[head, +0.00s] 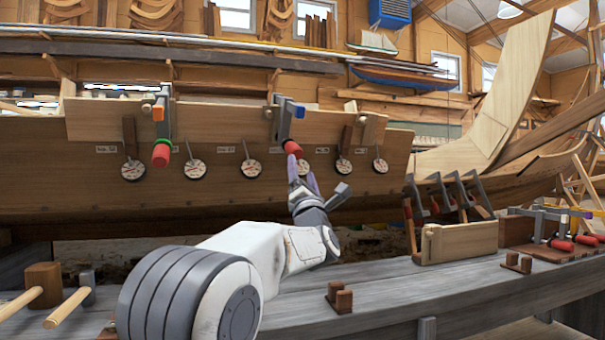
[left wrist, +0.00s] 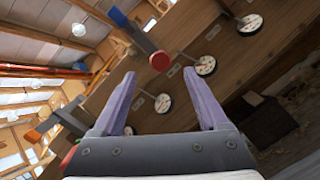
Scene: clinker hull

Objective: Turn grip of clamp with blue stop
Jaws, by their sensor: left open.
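The clamp with the blue stop (head: 299,111) hangs on the hull's upper plank, right of centre in the head view. Its red grip (head: 293,149) points down. In the left wrist view the red grip (left wrist: 160,61) shows end-on, with the blue stop (left wrist: 117,16) up and left of it. My left gripper (head: 303,172) is open and empty, just below the red grip in the head view. In the left wrist view the grip lies between and beyond the tips of its purple fingers (left wrist: 159,73); I see no contact. My right gripper is not in view.
Another clamp, with an orange stop (head: 158,112) and red grip (head: 161,155), hangs to the left. Several round dials (head: 251,168) line the plank. The workbench (head: 390,300) below holds mallets (head: 43,285), a wooden box (head: 460,242) with clamps, and more red-gripped clamps (head: 562,244).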

